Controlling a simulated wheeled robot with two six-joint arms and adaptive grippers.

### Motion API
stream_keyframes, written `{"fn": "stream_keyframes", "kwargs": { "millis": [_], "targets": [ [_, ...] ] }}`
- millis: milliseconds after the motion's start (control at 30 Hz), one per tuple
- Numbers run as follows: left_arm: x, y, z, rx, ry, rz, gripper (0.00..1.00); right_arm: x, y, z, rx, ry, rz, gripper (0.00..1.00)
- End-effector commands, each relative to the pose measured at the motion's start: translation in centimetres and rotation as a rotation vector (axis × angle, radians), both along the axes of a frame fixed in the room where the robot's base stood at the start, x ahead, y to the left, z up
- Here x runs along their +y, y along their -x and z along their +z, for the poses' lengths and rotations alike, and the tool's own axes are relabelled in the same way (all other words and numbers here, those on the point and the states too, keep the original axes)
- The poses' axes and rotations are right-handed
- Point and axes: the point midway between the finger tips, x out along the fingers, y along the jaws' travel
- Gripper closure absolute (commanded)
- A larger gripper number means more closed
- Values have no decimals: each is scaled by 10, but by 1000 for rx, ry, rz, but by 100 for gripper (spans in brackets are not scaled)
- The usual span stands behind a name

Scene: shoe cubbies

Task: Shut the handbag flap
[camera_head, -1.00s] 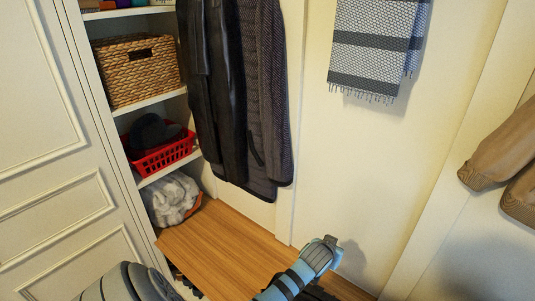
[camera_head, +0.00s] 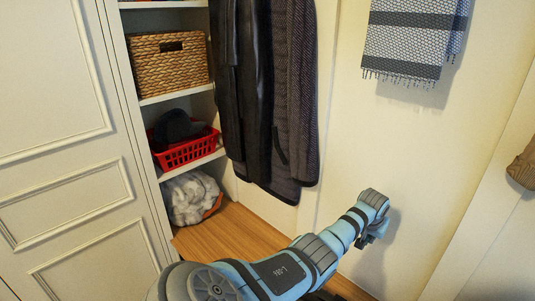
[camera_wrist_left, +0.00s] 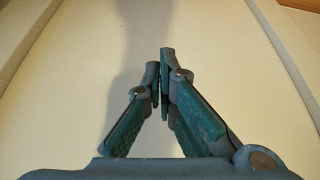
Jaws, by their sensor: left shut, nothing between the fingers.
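I cannot make out the handbag or its flap in either current view. My left arm reaches across the lower middle of the head view, over the wooden bench, and hides part of it. My left gripper (camera_head: 366,241) is small there, beside the pale wall. In the left wrist view its fingers (camera_wrist_left: 163,62) come together at the tips with nothing between them, in front of a plain pale surface. My right gripper is not in view.
The wooden bench top (camera_head: 212,232) is clear at its left end. Shelves at the left hold a wicker basket (camera_head: 168,66), a red basket (camera_head: 188,152) and a pale bundle (camera_head: 190,197). Dark coats (camera_head: 292,100) hang above the bench. A patterned towel (camera_head: 405,45) hangs on the wall.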

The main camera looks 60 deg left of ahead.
Motion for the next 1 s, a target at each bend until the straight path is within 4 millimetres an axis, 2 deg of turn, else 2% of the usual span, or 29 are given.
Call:
{"fn": "stream_keyframes", "kwargs": {
  "millis": [33,167,333,400,600,800,1000],
  "targets": [
    [-1,3,19,-5,-2,0,100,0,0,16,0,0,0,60],
    [-6,13,44,-4,-3,0,100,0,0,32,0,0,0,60],
    [-15,31,83,-5,-4,-1,100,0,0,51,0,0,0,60],
    [-26,44,62,15,-17,-37,100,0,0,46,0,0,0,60],
    [-57,80,23,48,-57,-140,100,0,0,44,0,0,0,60],
    [-87,123,-6,75,-81,-233,100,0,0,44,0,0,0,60],
    [-115,172,-26,98,-91,-315,100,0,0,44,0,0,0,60]
  ]
}}
